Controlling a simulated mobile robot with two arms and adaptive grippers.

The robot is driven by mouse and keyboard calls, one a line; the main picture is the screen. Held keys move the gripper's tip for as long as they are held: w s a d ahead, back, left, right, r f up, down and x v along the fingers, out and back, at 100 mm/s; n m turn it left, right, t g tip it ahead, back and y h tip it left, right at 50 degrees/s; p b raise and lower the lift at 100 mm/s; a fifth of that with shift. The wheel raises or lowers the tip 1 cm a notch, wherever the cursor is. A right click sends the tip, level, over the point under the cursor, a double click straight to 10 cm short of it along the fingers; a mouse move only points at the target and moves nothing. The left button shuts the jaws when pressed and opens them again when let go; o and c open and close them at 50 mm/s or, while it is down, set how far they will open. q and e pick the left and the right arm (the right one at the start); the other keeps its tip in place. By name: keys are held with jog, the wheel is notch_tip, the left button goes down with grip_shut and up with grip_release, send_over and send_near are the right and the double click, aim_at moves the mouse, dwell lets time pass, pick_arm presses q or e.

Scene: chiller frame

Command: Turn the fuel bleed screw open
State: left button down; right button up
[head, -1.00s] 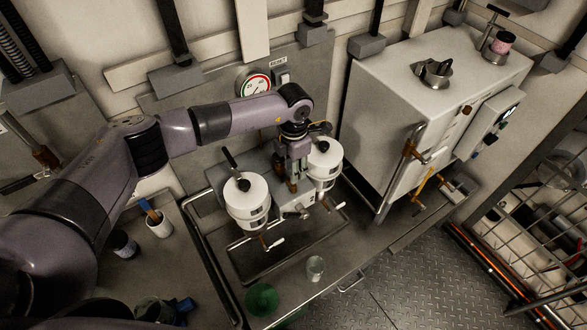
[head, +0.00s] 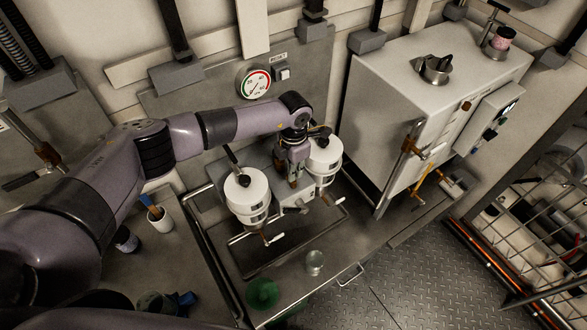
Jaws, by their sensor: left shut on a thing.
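Two white filter canisters hang side by side on a grey filter head, the left canister (head: 247,190) and the right canister (head: 323,158), each with a black lever on top. My left gripper (head: 293,181) points down between them, at the filter head. It is shut on a small part there, where the fuel bleed screw appears to sit. The screw itself is hidden by the fingers and too small to make out. My right gripper is out of view.
A gauge (head: 255,83) is on the wall behind. A large white cabinet (head: 400,110) stands at right. A drip tray (head: 258,252) lies below the canisters, with a green bowl (head: 262,293) and a glass (head: 314,262) in front. A white cup (head: 160,219) stands left.

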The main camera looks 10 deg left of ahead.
pick_arm(q)
jog(key=shift+n, duration=0.4)
jog(key=n+b, duration=0.2)
jog(key=n, duration=0.2)
jog(key=shift+f, duration=0.1)
jog(key=n+b, duration=0.2)
jog(key=n, duration=0.3)
jog(key=n+b, duration=0.1)
jog(key=n, duration=0.3)
jog(key=n+b, duration=0.1)
jog(key=n, duration=0.3)
dwell(0.9)
jog(key=c, duration=1.7)
grip_release()
notch_tip(320, 180, up, 12)
jog(key=shift+r, duration=0.1)
